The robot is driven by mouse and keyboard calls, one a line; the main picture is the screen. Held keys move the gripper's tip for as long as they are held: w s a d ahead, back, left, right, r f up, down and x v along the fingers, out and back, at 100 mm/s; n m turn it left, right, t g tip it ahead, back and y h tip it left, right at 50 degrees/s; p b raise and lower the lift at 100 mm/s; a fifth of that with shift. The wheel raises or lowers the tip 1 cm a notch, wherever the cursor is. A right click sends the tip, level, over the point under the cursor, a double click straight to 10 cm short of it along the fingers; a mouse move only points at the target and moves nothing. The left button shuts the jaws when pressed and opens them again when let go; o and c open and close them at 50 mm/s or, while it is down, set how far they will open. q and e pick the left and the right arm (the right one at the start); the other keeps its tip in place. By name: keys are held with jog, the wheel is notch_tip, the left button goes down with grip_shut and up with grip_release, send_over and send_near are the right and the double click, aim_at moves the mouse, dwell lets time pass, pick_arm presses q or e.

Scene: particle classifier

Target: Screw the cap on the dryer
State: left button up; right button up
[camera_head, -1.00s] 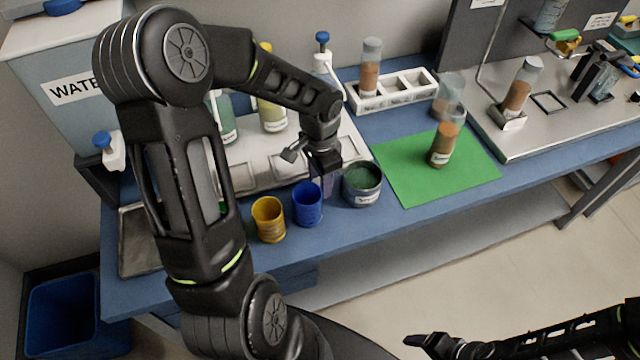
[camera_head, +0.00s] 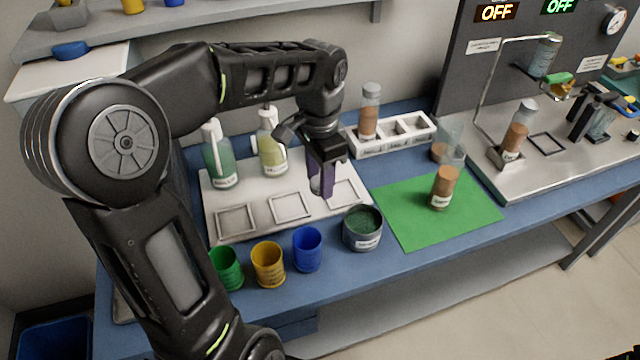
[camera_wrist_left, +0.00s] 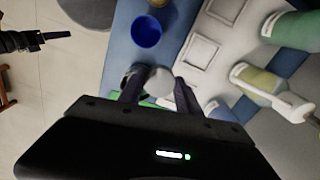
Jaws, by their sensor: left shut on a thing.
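A grey tub (camera_head: 362,238) of green granules stands beside blue (camera_head: 307,250), yellow (camera_head: 268,265) and green (camera_head: 226,268) cups. Bottles (camera_head: 218,165) stand behind on the tray. A white rack (camera_head: 430,128) holds one tube. Another tube (camera_head: 514,140) stands on the metal bench, right.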

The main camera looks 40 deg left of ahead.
dwell(0.6)
pick_arm(q)
jog(key=w+d+f+n, duration=0.5)
jog(key=w+d+f, duration=0.2)
jog(key=w+d, duration=0.4)
jog(key=shift+d+f, duration=0.35)
jog(key=shift+d, duration=0.5)
